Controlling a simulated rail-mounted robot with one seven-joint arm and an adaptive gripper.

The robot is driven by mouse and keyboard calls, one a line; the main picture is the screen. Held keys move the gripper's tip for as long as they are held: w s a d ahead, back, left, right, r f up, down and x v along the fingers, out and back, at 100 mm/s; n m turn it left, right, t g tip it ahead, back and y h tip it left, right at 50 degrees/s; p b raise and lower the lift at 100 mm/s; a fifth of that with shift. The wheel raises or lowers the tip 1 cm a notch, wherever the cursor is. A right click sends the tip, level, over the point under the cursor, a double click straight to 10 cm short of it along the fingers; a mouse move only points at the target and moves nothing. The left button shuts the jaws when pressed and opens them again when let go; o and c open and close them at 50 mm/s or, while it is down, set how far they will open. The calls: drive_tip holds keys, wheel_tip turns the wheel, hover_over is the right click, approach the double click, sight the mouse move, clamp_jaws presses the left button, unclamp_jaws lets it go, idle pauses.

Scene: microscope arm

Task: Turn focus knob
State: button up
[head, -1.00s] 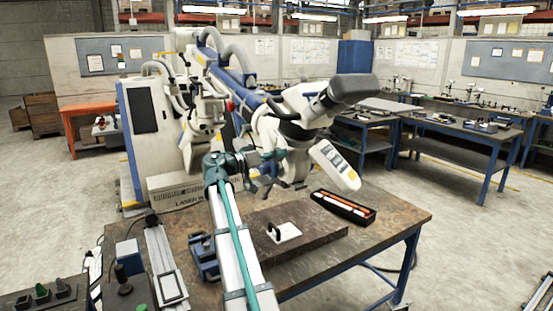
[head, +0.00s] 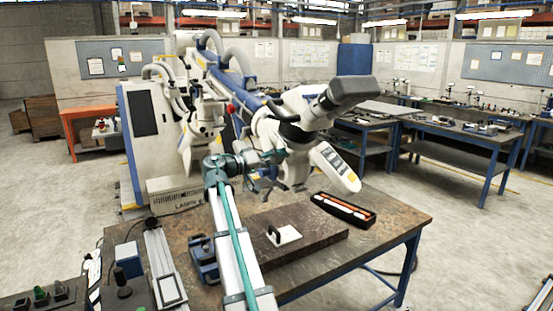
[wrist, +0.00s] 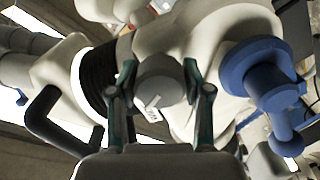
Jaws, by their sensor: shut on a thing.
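The microscope (head: 295,125) is a large white and blue body on a jointed arm, with a dark grey eyepiece (head: 350,90) at its upper right. My gripper (head: 270,168) is at the lower left of the microscope head. In the wrist view, a round grey focus knob (wrist: 160,80) with a small white label sits between the two green fingers of my gripper (wrist: 160,88). The fingers are shut on the knob, one on each side. The knob is too small and covered to make out in the head view.
In the wrist view, a blue knob (wrist: 258,75) is close on the right and a dark handle (wrist: 45,125) on the left.

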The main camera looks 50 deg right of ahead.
drive_tip(key=o, duration=1.2)
drive_tip(key=shift+c, duration=0.2)
drive_tip(key=v, duration=1.2)
